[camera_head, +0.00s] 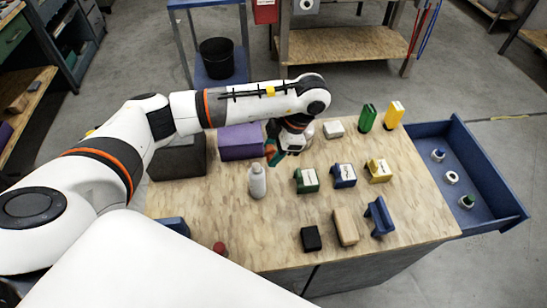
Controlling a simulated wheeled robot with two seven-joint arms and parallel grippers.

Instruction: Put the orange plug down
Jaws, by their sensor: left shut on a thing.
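My left gripper (277,154) is over the back middle of the wooden table (215,196), just right of the purple box. It is shut on the orange plug (270,148), of which only a small orange patch shows beside the dark and teal parts at the fingers. The wrist hides most of the plug, and I cannot tell whether it touches the tabletop. My right gripper is not in view.
A grey-white bottle (257,182) stands just in front of the gripper. The purple box (240,141) and a dark box (178,158) are to its left. Green, blue and yellow blocks stand to the right. A blue tray (487,172) adjoins the table's right edge.

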